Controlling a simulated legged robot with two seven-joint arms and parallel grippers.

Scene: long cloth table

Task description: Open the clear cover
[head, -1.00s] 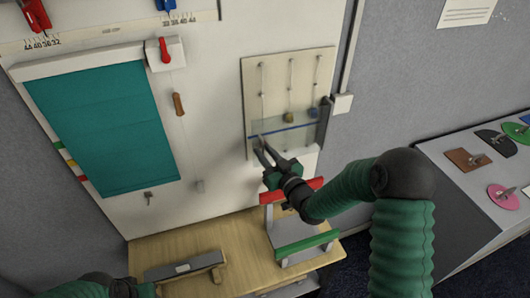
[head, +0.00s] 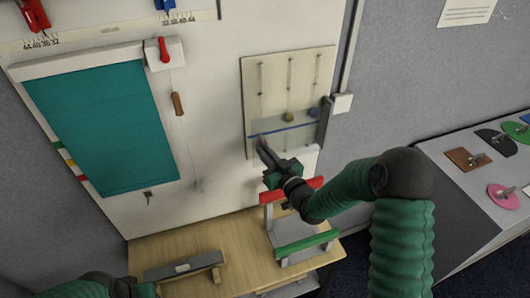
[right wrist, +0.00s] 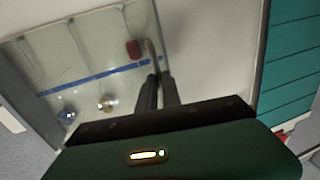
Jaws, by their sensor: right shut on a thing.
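The clear cover (head: 300,136) is a see-through pane with a blue stripe, on the lower part of a pale board (head: 253,85) fixed to the white wall panel. It also shows in the right wrist view (right wrist: 85,105). Behind or beside it are a red knob (right wrist: 133,49), a gold one (right wrist: 107,102) and a blue one (right wrist: 67,117). My right gripper (head: 263,143) is at the cover's left edge in the head view, fingers together, seemingly on that edge; the exact contact is hard to see. Of my left arm only a part shows at the bottom left; its fingers are out of view.
A teal blind (head: 105,130) hangs to the left, with a corded brown handle (head: 179,104). Below stand a wooden table (head: 150,245) and a stand with red and green bars (head: 305,243). A grey side table (head: 470,190) with coloured pieces is at the right.

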